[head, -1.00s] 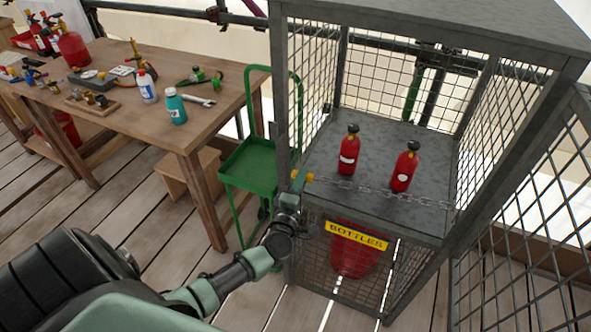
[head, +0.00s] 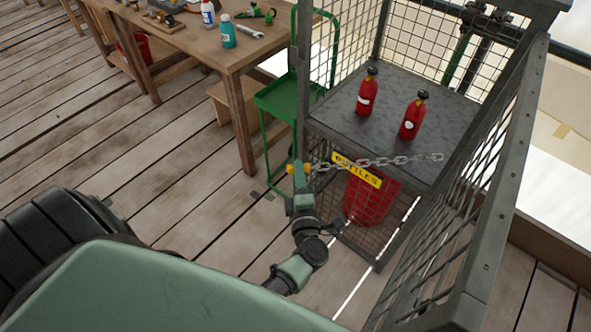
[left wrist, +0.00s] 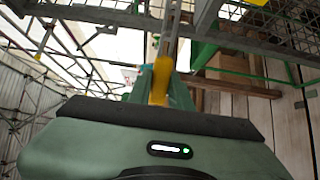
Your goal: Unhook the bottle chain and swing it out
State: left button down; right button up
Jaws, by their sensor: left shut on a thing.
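The chain (head: 385,162) is a grey metal link chain with a yellow-orange end piece (head: 291,169). My left gripper (head: 299,169) is shut on that end piece, in front of the cage's left post. From there the chain runs right, across the top of the yellow BOTTLES sign (head: 357,171), to the cage's right side. How its right end is fixed cannot be told. In the left wrist view the end piece (left wrist: 161,80) sits at the jaws, with the chain (left wrist: 172,30) leading away. Two red bottles (head: 367,92) (head: 413,116) stand upright on the cage shelf (head: 350,128). My right gripper is out of view.
An open mesh door (head: 485,190) stands at the right, close to the chain's right end. A green trolley (head: 278,98) stands just left of the cage. A wooden workbench (head: 228,55) is further left. A red container (head: 372,197) sits beneath the shelf. Plank floor at left is clear.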

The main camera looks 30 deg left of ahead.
pick_arm(q)
jog(key=shift+s+d, duration=0.2)
jog(key=shift+d, duration=0.05)
jog(key=shift+a, duration=0.1)
jog(key=c, duration=1.3)
grip_release()
jog(key=shift+w, duration=0.1)
